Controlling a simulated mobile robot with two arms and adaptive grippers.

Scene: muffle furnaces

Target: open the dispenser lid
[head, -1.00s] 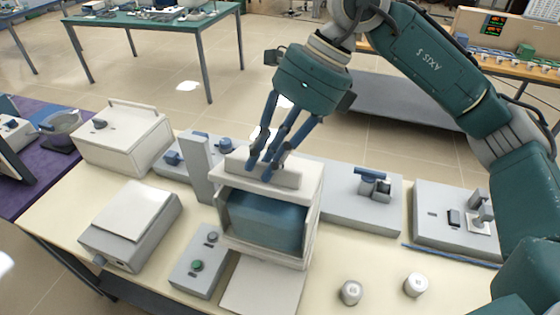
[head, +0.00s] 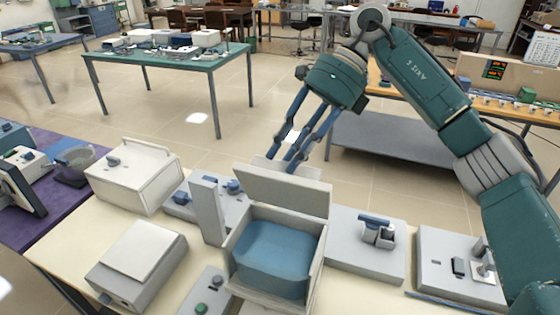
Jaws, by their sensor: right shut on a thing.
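The dispenser (head: 318,265) is a pale box on the cream bench, with a blue block-like interior (head: 275,250) showing through its open top. Its lid (head: 283,192) stands raised, close to upright, along the back edge of the box. My right gripper (head: 284,163) is behind and above the lid, with its blue fingers shut at the lid's upper part. The exact contact is partly hidden behind the lid. My left gripper is not in view.
A grey post (head: 208,212) stands close at the dispenser's left. A white box (head: 135,178) and a flat-topped scale-like device (head: 137,262) are further left. Grey panels with blue fittings (head: 372,240) lie to the right. Open floor is behind the bench.

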